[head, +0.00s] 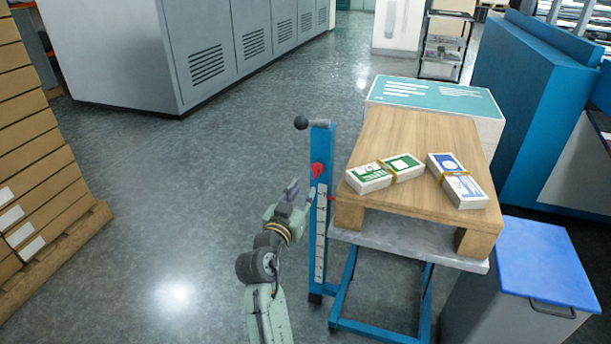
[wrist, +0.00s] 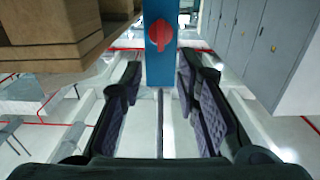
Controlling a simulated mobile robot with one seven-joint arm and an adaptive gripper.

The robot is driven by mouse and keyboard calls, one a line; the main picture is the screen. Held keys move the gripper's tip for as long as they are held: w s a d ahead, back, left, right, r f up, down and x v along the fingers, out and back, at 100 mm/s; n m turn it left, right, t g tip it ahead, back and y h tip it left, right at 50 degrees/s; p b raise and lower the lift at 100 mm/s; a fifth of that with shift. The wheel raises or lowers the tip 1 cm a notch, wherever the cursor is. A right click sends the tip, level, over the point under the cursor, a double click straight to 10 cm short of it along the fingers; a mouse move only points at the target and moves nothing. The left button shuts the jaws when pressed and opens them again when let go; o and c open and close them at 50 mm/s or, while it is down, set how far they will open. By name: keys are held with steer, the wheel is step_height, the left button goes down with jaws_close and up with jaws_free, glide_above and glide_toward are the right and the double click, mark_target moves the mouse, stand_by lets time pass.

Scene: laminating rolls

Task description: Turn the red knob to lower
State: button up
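The red knob (head: 317,171) sits on the blue upright post (head: 321,143) of a lift table. In the wrist view the red knob (wrist: 159,37) is at the top centre on the blue post (wrist: 158,70), beyond the fingertips. My gripper (head: 299,190) is just below and left of the knob in the head view, apart from it. In the wrist view my gripper (wrist: 158,80) has its two padded fingers spread wide, with nothing between them. A scale strip (head: 321,230) runs down the post below the knob.
A black ball handle (head: 301,122) sticks out left of the post top. A blue-lidded bin (head: 545,262) stands right.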

mark_target(315, 169)
steer(key=p+x, duration=0.1)
steer(key=x, duration=0.9)
steer(key=shift+p, duration=0.4)
steer(key=shift+c, duration=0.4)
jaws_close()
